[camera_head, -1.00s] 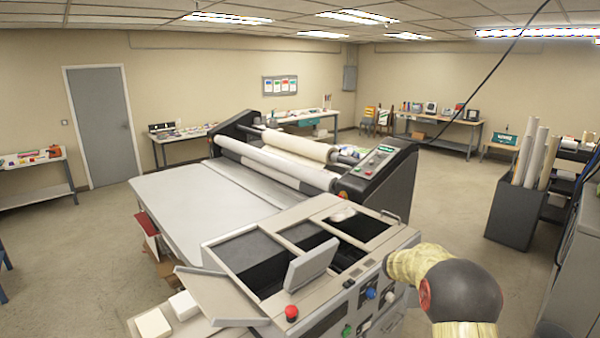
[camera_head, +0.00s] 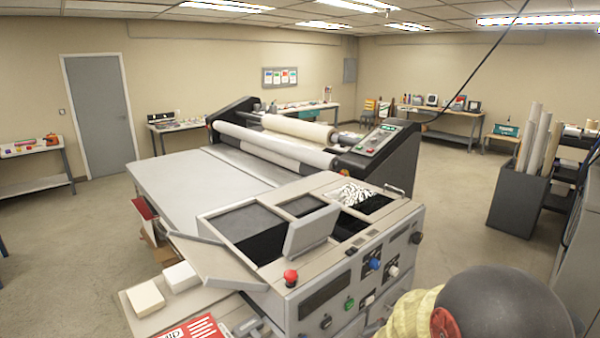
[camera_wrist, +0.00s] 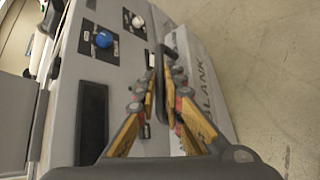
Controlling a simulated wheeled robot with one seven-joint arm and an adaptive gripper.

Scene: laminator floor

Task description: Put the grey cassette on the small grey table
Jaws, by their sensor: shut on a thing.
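In the wrist view my gripper (camera_wrist: 166,88) has its yellow-sided fingers closed around a dark bar-shaped handle (camera_wrist: 160,105). A grey box with the lettering "BLANK" (camera_wrist: 203,65) lies just beyond and to the right of the fingers; it looks like the grey cassette, and the handle seems to belong to it. The cassette is close beside the grey machine front (camera_wrist: 70,75); I cannot tell whether it is clear of it. The head view shows neither cassette nor fingers, only part of my arm at the lower right. I cannot pick out the small grey table with certainty.
The laminator's control panel (camera_head: 350,290) has a red button (camera_head: 290,277) and knobs. A pale ledge at the lower left holds white blocks (camera_head: 146,297) and a red-and-white sheet (camera_head: 195,327). A dark bin of rolls (camera_head: 518,198) stands right. Floor between is clear.

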